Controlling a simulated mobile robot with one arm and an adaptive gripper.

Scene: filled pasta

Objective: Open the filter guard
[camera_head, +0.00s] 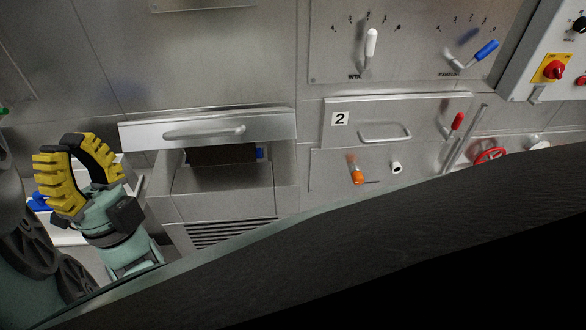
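My gripper (62,148) is at the left, with yellow ribbed fingers pointing up. A gap shows between the fingers and nothing is held in it. No part is labelled as the filter guard. A steel front panel with a bar handle (204,132) is right of my gripper and apart from it. It stands tilted above a box-like housing (190,180) with a dark opening (222,153). Farther right is a flat steel panel marked 2 (360,118), also with a bar handle (385,134); it looks closed.
Louvred vents (232,231) lie below the housing. Levers with white (371,42), blue (486,51), red (457,121) and orange (357,176) grips stick out from the wall. A red handwheel (490,156) is at the right. A large dark surface (370,255) blocks the lower right view.

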